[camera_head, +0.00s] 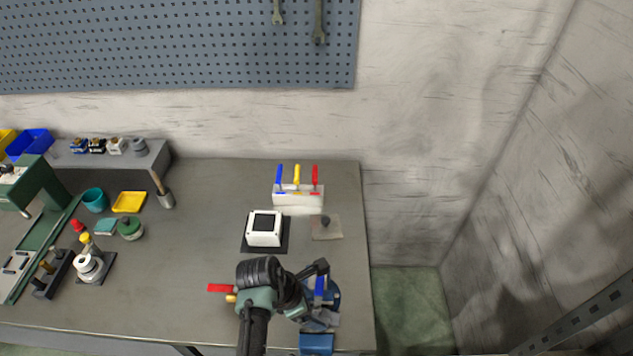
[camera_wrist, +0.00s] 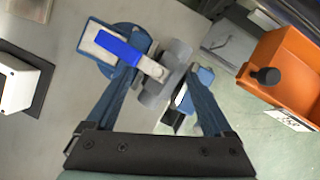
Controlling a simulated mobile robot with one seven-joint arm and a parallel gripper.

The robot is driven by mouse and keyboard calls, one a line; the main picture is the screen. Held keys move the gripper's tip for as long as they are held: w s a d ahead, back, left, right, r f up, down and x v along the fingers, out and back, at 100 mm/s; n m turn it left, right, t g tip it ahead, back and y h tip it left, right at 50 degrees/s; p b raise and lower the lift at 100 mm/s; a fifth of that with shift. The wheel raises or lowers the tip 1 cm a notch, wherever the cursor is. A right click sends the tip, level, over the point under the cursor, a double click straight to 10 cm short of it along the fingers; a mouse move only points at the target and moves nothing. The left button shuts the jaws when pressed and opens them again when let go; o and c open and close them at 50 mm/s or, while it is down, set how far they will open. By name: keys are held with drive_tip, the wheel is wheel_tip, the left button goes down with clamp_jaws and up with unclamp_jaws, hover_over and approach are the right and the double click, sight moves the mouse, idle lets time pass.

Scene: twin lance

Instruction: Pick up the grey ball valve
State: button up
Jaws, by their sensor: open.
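The grey ball valve (camera_wrist: 153,89) shows in the wrist view as a grey rounded body with a blue lever (camera_wrist: 118,47) lying across it toward the upper left. In the head view its blue lever (camera_head: 320,286) shows near the right front of the bench, partly hidden by my gripper. My gripper (camera_wrist: 168,62) is open, with one blue finger on each side of the valve's grey body. I cannot tell whether the fingers touch it. A blue part with a pale top lies under the lever near the left finger; its full shape is hidden.
A blue bin (camera_head: 317,343) sits at the bench's front edge. A white box on a dark mat (camera_head: 283,246) and a rack (camera_head: 298,202) with coloured handles stand behind. An orange bin (camera_wrist: 285,78) is right in the wrist view.

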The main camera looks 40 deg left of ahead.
drive_tip(key=shift+s+r, duration=0.1)
clamp_jaws()
drive_tip(key=shift+r, duration=0.1)
idle(1.1)
